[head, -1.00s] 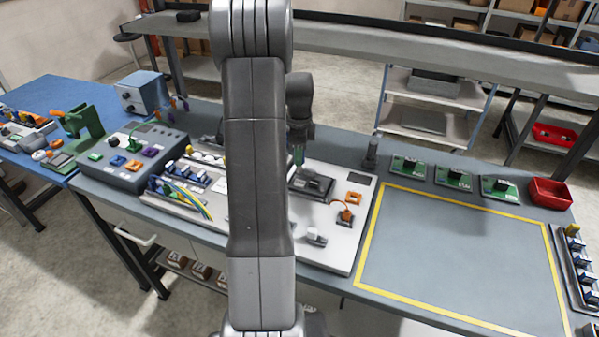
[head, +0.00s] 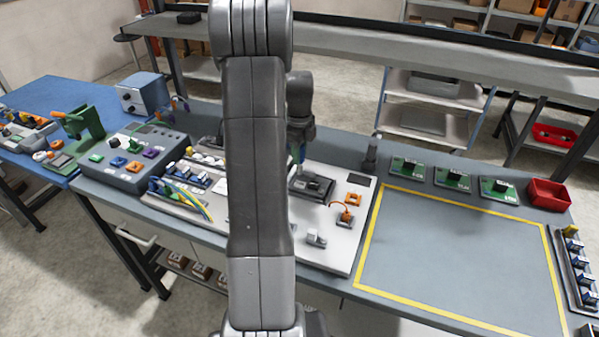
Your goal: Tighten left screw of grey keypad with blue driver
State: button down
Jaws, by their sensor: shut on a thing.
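My gripper (head: 299,140) shows just right of my arm, over the left part of the white board (head: 338,252). It points down and is shut on the blue driver (head: 298,155), of which only a small blue-green piece shows. A dark grey unit (head: 312,187), which looks like the grey keypad, lies on the board just right of and below the driver. Its left end is close to my arm and its screws are too small to make out. I cannot tell whether the driver's tip touches a screw.
An orange part with a cable (head: 345,217) and a small grey block (head: 316,239) sit on the board. Green circuit boards and a red bin (head: 548,193) are to the right. The yellow-outlined area (head: 450,255) is clear.

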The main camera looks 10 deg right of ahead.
jog(key=shift+r, duration=0.4)
jog(key=shift+f, duration=0.1)
jog(key=n, duration=1.9)
jog(key=shift+n, duration=0.3)
jog(key=n, duration=0.4)
jog(key=shift+f+n, duration=0.1)
jog(key=shift+n, duration=0.2)
